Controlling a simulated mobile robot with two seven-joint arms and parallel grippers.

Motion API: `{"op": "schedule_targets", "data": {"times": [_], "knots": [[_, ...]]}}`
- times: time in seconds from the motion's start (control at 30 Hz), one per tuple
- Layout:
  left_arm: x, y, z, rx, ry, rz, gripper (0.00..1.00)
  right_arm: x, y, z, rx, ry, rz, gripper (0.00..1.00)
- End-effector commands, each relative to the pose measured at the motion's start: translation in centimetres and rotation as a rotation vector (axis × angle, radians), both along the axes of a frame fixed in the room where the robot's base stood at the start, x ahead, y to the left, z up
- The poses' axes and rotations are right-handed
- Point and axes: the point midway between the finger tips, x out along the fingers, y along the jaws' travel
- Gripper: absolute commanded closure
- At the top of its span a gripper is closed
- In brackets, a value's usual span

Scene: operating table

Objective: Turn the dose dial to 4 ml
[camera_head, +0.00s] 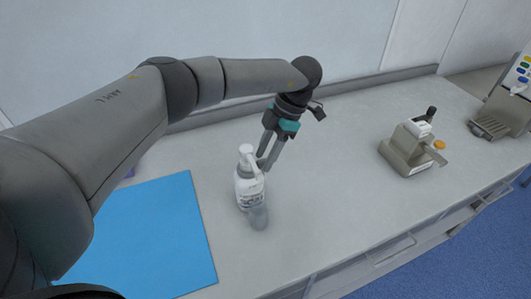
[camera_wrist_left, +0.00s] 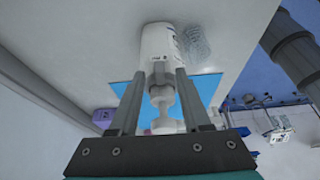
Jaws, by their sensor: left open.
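A white pump bottle (camera_head: 250,192) with a printed label stands upright on the pale counter. Its pump head (camera_head: 246,152) points up. The bottle also shows in the wrist view (camera_wrist_left: 160,42), with a grey collar (camera_wrist_left: 160,77) below its pump. This collar may be the dose dial; no reading is legible. My left gripper (camera_head: 266,164) is at the bottle's upper right side. In the wrist view its two fingers (camera_wrist_left: 160,82) are apart, one on each side of the collar and pump. I cannot tell whether either touches. My right gripper is out of view.
A clear cup (camera_head: 258,217) stands close in front of the bottle. A blue mat (camera_head: 165,240) lies to its left. A beige device (camera_head: 408,152) stands to the right, another (camera_head: 500,112) at far right. Open counter lies between the bottle and the beige device.

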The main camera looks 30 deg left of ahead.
Motion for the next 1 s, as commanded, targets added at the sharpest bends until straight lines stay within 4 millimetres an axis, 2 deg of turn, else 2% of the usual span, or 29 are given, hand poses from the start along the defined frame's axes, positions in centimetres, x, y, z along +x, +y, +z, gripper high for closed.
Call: {"op": "schedule_targets", "data": {"times": [0.3, 0.73, 1.0], "knots": [[-0.12, 0.09, -0.33, 0.001, 0.001, 0.000, 0.53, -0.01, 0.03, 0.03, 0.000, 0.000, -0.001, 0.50], [-0.09, 0.07, -0.29, 0.001, 0.001, 0.000, 1.00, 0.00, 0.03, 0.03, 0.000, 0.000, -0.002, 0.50], [-0.09, 0.06, -0.26, 0.000, 0.000, -0.001, 1.00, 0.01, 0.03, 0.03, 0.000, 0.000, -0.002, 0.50]]}}
